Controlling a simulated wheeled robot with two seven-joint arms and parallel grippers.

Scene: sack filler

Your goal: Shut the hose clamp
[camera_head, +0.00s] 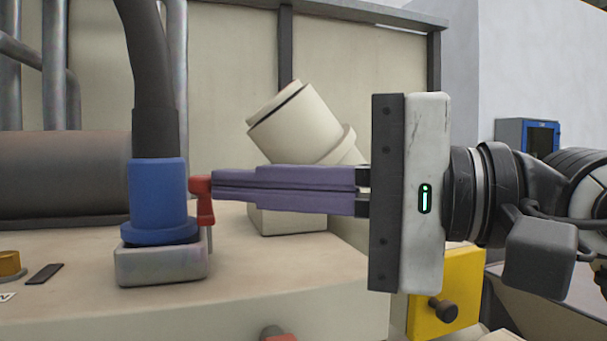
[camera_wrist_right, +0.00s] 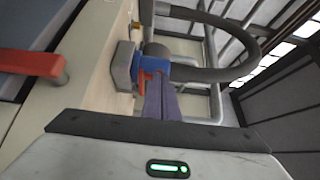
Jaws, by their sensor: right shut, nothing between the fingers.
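The hose clamp shows as a small red lever (camera_head: 203,200) on the right side of the blue hose coupling (camera_head: 157,195). The coupling sits upright on a grey base block (camera_head: 160,265), with the dark hose (camera_head: 150,85) rising from its top. My right gripper (camera_head: 215,186) is shut and empty, with its purple fingers level and their tips at the upper part of the red lever, touching or almost touching it. In the right wrist view the red lever (camera_wrist_right: 145,78) shows beside the finger tips, partly hidden by them. My left gripper is not in view.
A cream angled cylinder (camera_head: 296,122) stands behind my right fingers. A yellow box with a dark knob (camera_head: 460,280) is below my right wrist. A brass fitting (camera_head: 10,264) and a dark strip (camera_head: 45,273) lie at the left of the bench top. Another red handle (camera_wrist_right: 30,62) shows in the right wrist view.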

